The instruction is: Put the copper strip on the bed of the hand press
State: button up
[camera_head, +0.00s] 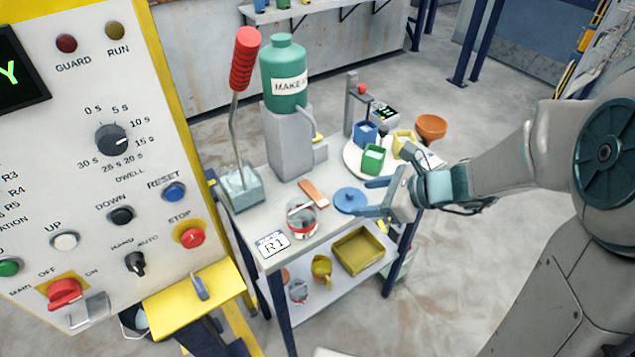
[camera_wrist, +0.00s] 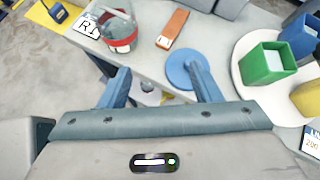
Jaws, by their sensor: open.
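A grey stand (camera_head: 289,145) bears a green bottle. A white round tray (camera_head: 357,152) holds coloured cups. A lower shelf holds a yellow tray (camera_head: 359,250). The control panel (camera_head: 95,190) stands at left.

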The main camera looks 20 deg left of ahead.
jog(key=w+m, duration=0.2)
send_near(313, 193)
jog(key=shift+w+a+f+t, duration=0.15)
jog(key=shift+a+f, duration=0.15)
jog(key=shift+f, duration=0.2)
jog(key=shift+s+a+f+t, duration=0.15)
jog(key=shift+a+f, duration=0.15)
jog(key=shift+f, duration=0.15)
jog(key=shift+r+x, duration=0.25)
jog(key=shift+x, duration=2.4)
jog(key=shift+a, duration=0.15)
grip_shut()
